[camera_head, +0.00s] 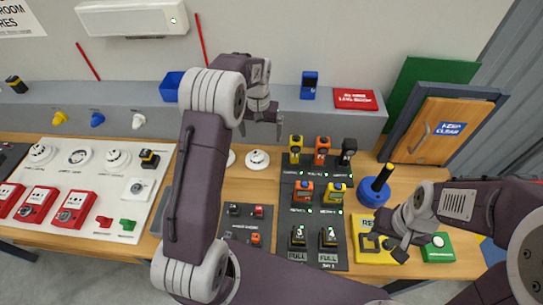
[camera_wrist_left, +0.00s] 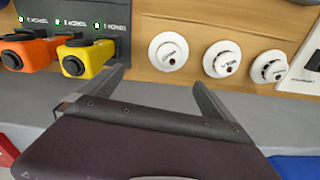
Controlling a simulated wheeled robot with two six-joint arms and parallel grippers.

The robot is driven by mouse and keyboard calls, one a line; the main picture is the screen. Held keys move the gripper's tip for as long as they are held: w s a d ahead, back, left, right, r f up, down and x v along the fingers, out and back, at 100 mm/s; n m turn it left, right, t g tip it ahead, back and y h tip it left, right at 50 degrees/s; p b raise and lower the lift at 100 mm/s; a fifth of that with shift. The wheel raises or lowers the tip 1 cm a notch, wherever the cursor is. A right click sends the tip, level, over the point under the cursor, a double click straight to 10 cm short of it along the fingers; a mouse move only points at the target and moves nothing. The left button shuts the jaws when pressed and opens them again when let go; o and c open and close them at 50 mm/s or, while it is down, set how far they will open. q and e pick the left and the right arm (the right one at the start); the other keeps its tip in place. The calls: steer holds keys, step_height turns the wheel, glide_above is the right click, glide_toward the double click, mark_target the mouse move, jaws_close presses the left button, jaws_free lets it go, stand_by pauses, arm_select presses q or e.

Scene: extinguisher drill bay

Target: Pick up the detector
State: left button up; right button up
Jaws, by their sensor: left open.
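Round white detectors sit in a row on the wooden bench. In the head view one detector (camera_head: 257,160) is in plain sight and another (camera_head: 231,158) is partly hidden by my left arm. In the left wrist view three show: one at the left (camera_wrist_left: 168,51), one in the middle (camera_wrist_left: 222,58) and one at the right (camera_wrist_left: 270,66). My left gripper (camera_head: 264,118) is open and empty, above and behind the row; its spread fingers also show in the left wrist view (camera_wrist_left: 158,76). My right gripper (camera_head: 391,243) is over the yellow tray; its jaw gap is unclear.
A dark panel (camera_head: 285,215) holds several orange, yellow and black devices beside the detectors. A white board (camera_head: 62,185) with red call points and more round units lies left. A grey ledge (camera_head: 130,93) runs behind. A blue post (camera_head: 377,185) stands right.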

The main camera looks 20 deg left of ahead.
mark_target(256, 155)
arm_select(q)
steer(key=f, duration=0.1)
steer(key=s+a+f, duration=0.1)
steer(key=shift+s+a+f+g, duration=0.1)
steer(key=shift+a+f+g, duration=0.1)
steer(key=shift+f+g, duration=0.15)
steer(key=shift+s+a, duration=0.15)
steer(key=shift+a, duration=0.1)
steer(key=f, duration=0.3)
steer(key=shift+w+d+f+p, duration=0.2)
steer(key=shift+d+f+p, duration=0.1)
steer(key=shift+d+f, duration=0.1)
steer(key=shift+f, duration=0.15)
steer(key=f, duration=0.1)
steer(key=f+p, duration=0.1)
steer(key=f, duration=0.2)
steer(key=shift+s+a, duration=0.15)
steer(key=shift+s, duration=0.2)
steer(key=shift+w+f, duration=0.15)
steer(key=shift+f, duration=0.35)
steer(key=c, duration=1.3)
arm_select(e)
steer(key=shift+s+a+r, duration=0.1)
steer(key=shift+a+r, duration=0.05)
steer(key=shift+r, duration=0.4)
steer(key=shift+s+a+r, duration=0.1)
steer(key=shift+a+r, duration=0.05)
steer(key=shift+r, duration=0.35)
